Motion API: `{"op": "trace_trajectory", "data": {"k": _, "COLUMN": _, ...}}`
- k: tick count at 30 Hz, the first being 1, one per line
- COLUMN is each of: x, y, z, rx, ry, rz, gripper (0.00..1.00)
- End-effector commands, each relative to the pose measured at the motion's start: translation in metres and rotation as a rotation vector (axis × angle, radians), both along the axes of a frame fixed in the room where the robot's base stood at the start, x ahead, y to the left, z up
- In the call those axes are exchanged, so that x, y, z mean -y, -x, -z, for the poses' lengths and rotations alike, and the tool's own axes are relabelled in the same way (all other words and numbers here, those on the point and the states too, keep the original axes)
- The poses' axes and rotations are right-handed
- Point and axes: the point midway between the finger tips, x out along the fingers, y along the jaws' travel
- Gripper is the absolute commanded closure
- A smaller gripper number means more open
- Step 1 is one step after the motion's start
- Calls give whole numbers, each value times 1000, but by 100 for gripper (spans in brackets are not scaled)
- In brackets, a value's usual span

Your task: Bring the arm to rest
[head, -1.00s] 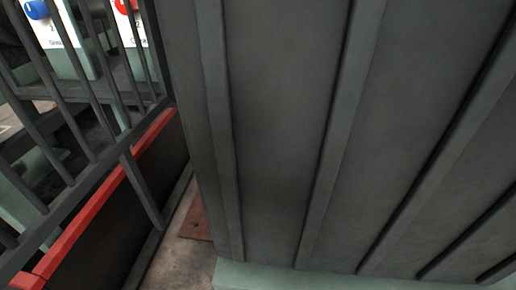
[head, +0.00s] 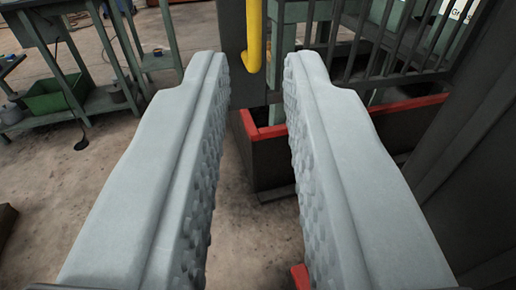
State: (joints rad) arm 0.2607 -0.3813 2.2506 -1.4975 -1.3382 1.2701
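My gripper (head: 256,75) fills the middle of the head view. Its two pale grey fingers with studded inner faces stand wide apart. Nothing is between them, and only floor and more distant structures show through the gap. The fingers appear clear of everything around them. No capstan drum can be made out for certain.
A dark ribbed panel (head: 465,150) stands close on the right. Ahead are a dark railing (head: 400,45), a red-edged dark box (head: 268,160) and a yellow pipe (head: 254,35). A green workbench (head: 95,100) with a green bin (head: 55,92) stands far left. Concrete floor (head: 75,190) lies open at left.

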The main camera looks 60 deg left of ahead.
Motion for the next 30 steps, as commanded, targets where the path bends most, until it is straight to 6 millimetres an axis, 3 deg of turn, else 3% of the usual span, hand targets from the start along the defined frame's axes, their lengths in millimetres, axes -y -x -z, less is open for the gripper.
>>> {"op": "trace_trajectory", "data": {"k": 18, "x": 1, "y": 1, "z": -4, "rx": 19, "ry": -3, "rz": 16, "gripper": 83}}
{"op": "trace_trajectory", "data": {"k": 22, "x": 2, "y": 0, "z": -24, "rx": 111, "ry": -20, "rz": 111, "gripper": 83}}
{"op": "trace_trajectory", "data": {"k": 25, "x": 7, "y": 1, "z": -49, "rx": 219, "ry": -41, "rz": 249, "gripper": 83}}
{"op": "trace_trajectory", "data": {"k": 30, "x": 30, "y": 13, "z": -89, "rx": 356, "ry": -72, "rz": 535, "gripper": 83}}
